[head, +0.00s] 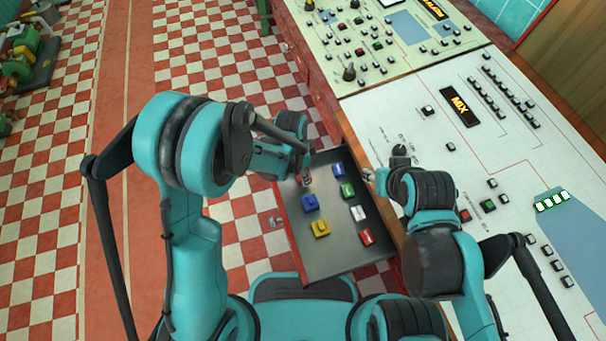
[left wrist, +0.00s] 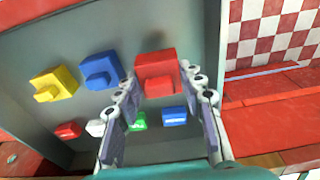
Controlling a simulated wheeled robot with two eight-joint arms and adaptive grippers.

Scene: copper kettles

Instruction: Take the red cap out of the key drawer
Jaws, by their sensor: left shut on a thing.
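The open key drawer (head: 330,259) sticks out from the console's side. In the left wrist view, the red cap (left wrist: 156,67) is at the end of the larger row, beside a blue cap (left wrist: 99,69) and a yellow cap (left wrist: 55,83). My left gripper (head: 303,168) is inside the drawer's far end, shut on the red cap, with its fingers (left wrist: 159,91) on either side of it. In the head view the gripper mostly hides the cap. My right gripper (head: 371,175) is over the console edge beside the drawer; its finger opening is unclear.
A smaller row in the drawer has blue (head: 336,170), green (head: 347,190), white (head: 357,212) and red (head: 367,237) pieces. The console panel (head: 440,180), with buttons and knobs, lies right of the drawer. Open checkered floor (head: 235,240) lies to its left.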

